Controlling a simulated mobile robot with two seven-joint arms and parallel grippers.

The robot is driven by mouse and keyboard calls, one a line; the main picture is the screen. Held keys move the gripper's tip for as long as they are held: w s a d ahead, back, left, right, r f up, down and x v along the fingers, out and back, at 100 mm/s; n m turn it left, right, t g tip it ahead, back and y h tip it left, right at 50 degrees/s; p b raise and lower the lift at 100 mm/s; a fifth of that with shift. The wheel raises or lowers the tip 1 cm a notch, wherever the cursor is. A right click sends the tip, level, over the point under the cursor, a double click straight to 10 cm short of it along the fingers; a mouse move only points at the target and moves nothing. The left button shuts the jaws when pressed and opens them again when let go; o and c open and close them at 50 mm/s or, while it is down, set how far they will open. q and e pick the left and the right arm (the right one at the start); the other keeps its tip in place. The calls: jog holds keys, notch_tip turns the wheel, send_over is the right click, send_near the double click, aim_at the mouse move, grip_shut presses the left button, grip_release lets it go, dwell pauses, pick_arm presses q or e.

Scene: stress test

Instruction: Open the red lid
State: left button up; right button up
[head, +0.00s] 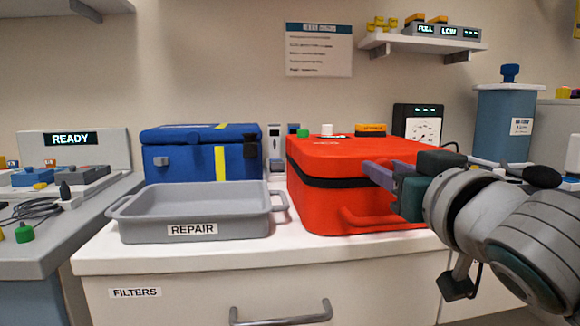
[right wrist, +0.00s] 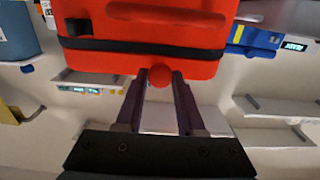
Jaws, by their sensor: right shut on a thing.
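The red lid (head: 350,150) is the top half of a red case (head: 325,205) on the white counter. A black band runs round the case between lid and base, and the lid lies down on it. My right gripper (head: 378,172) is at the right part of the case, in front of the band and lid edge. In the right wrist view the red case (right wrist: 150,25) fills the top. There my right gripper (right wrist: 159,76) is shut on a small round red knob (right wrist: 160,72) at the case's edge. My left gripper is not in view.
A grey REPAIR tray (head: 150,228) stands left of the case, with a blue case (head: 185,160) behind it. Small items and a gauge box (head: 418,124) stand behind the red case. A red handle (head: 375,220) sticks out of its front. A shelf (head: 420,42) hangs above.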

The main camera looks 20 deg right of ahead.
grip_shut()
dwell(0.8)
